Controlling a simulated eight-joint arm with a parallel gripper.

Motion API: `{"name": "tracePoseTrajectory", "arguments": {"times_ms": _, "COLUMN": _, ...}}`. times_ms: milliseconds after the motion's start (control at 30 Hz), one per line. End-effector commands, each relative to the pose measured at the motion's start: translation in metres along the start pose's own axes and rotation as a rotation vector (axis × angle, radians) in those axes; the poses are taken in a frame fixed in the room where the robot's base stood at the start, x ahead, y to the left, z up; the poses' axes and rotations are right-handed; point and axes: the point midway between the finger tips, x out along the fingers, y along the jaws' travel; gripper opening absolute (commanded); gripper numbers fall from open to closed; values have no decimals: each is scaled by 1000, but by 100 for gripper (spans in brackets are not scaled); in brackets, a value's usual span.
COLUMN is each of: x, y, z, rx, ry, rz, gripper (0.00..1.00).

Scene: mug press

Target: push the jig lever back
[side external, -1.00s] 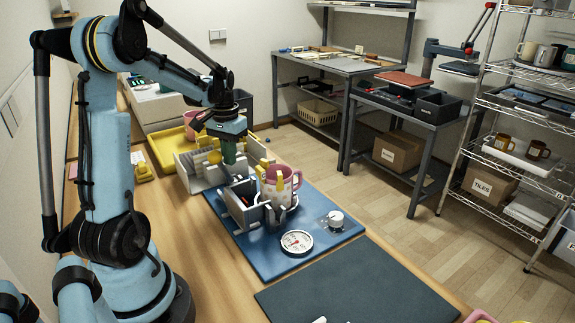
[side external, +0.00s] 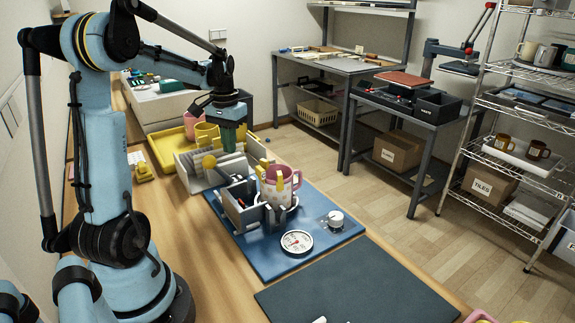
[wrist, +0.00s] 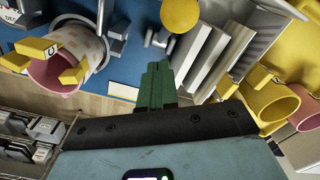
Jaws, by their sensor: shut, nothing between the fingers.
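The jig (side external: 240,205) stands on a blue base plate (side external: 325,245) and holds a pink mug (side external: 290,184) with yellow pieces at its rim. The mug (wrist: 62,70) shows at upper left in the wrist view. A yellow ball knob (side external: 209,161), which looks like the lever's end, is just left of and below my gripper (side external: 228,148). The knob (wrist: 180,13) is at the top of the wrist view, ahead of my green fingers (wrist: 155,72). My gripper is shut and empty, above the jig's rear and apart from the knob. The lever's lower part is hard to make out.
A pale slotted rack (side external: 190,175) stands close behind the jig. A yellow tray (side external: 172,150) with cups is beyond it. A dial gauge (side external: 297,242) and a round knob (side external: 335,218) are on the plate's front. A dark mat (side external: 360,285) lies clear nearer the camera.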

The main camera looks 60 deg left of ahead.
Motion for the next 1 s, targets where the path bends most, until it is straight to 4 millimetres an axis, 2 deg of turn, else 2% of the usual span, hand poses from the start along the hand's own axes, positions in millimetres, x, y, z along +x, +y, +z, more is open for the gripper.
{"name": "tracePoseTrajectory", "arguments": {"times_ms": 433, "x": -31, "y": 3, "z": -4, "rx": 1, "ry": 0, "rz": 0, "gripper": 0}}
{"name": "tracePoseTrajectory", "arguments": {"times_ms": 833, "x": -36, "y": 4, "z": -5, "rx": 1, "ry": 0, "rz": 0, "gripper": 0}}
{"name": "tracePoseTrajectory", "arguments": {"times_ms": 933, "x": -37, "y": 10, "z": -3, "rx": 13, "ry": 11, "rz": -2, "gripper": 0}}
{"name": "tracePoseTrajectory", "arguments": {"times_ms": 1000, "x": -40, "y": 24, "z": 0, "rx": 35, "ry": 34, "rz": -7, "gripper": 0}}
